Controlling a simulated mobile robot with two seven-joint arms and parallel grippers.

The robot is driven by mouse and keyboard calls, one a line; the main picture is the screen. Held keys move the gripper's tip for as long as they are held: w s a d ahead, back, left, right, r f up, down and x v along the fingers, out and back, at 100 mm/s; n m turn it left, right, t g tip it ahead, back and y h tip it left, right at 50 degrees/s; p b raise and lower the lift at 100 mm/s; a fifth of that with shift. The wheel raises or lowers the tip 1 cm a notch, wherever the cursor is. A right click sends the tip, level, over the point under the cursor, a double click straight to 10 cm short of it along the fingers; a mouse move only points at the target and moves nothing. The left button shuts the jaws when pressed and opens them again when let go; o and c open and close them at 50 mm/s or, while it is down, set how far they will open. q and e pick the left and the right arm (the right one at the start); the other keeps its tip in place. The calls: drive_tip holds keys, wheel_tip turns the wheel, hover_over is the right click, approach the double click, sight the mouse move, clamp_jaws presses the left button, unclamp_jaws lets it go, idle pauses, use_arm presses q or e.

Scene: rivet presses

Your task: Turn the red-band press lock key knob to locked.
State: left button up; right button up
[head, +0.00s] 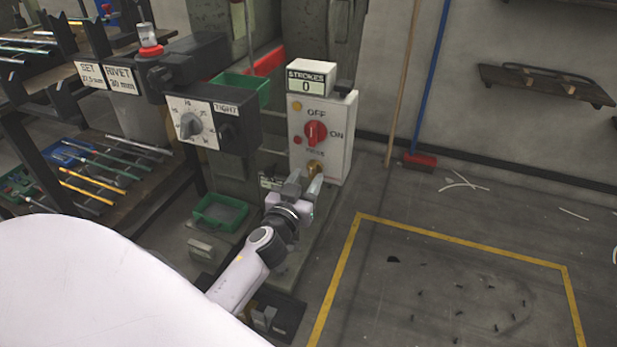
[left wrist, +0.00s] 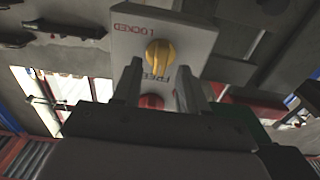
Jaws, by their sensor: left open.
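The press's pale switch box (head: 335,115) carries the brass lock key knob (head: 315,168) low on its front. In the left wrist view the knob (left wrist: 160,54) looks yellow, between the upside-down words LOCKED and FREE, and its grip seems to lie toward FREE. My left gripper (head: 304,183) is open just below the knob in the head view. In the left wrist view its two fingers (left wrist: 160,72) stand on either side of the knob's lower part, and contact cannot be told. My right gripper is not in view.
A red ON/OFF switch (head: 315,132) sits above the lock knob, under a STROKES counter (head: 310,83) reading 0. A dark dial box (head: 212,118) and green trays (head: 220,212) stand to the left. Open floor with a yellow outline (head: 460,242) lies to the right.

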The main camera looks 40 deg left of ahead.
use_arm(q)
drive_tip(key=shift+x, duration=0.9)
clamp_jaws()
